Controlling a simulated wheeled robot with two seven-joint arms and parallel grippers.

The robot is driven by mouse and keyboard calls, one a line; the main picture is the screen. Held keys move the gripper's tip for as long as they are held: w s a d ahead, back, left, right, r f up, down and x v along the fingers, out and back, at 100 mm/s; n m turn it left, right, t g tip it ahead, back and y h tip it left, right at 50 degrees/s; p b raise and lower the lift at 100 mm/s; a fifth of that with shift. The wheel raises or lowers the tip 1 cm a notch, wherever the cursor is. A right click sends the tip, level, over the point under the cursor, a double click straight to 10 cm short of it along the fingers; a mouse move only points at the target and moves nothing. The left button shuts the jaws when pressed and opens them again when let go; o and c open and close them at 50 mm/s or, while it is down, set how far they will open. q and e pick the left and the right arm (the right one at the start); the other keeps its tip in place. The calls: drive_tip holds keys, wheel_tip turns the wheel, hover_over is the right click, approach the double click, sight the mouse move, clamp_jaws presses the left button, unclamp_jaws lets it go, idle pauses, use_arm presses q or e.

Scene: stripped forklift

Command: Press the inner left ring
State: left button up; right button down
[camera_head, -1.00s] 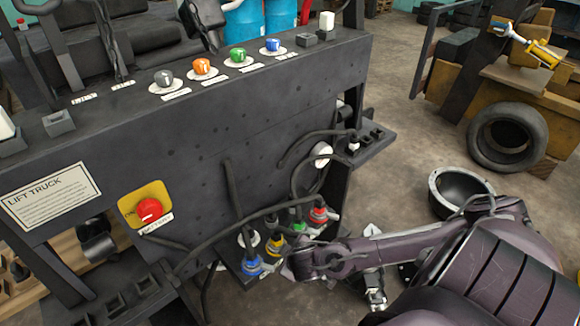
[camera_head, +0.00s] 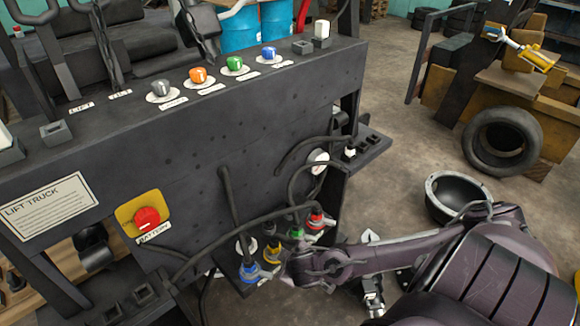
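A row of coloured connectors sits low on the dark panel: blue (camera_head: 248,271), yellow (camera_head: 272,253), green (camera_head: 298,233) and red (camera_head: 316,220). They have collars and cables. The yellow and green ones are the inner pair, yellow on the left. My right gripper (camera_head: 289,271) reaches in from the right, just right of the yellow connector and below the green one. I cannot tell whether it touches either. Its fingers are small and dark, partly lost among the connectors, so their opening is unclear. My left gripper is out of view.
Black cables loop above the connectors. A red button (camera_head: 147,218) on a yellow plate and coloured knobs (camera_head: 198,75) are on the panel. A ledge (camera_head: 368,150) juts out at the panel's right end.

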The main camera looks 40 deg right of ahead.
drive_tip(key=shift+s+f, duration=0.1)
drive_tip(key=shift+f, duration=0.05)
idle(0.8)
drive_tip(key=shift+w+a, duration=0.3)
drive_tip(key=shift+w, duration=0.5)
drive_tip(key=shift+s+r, duration=0.1)
drive_tip(key=shift+r, duration=0.1)
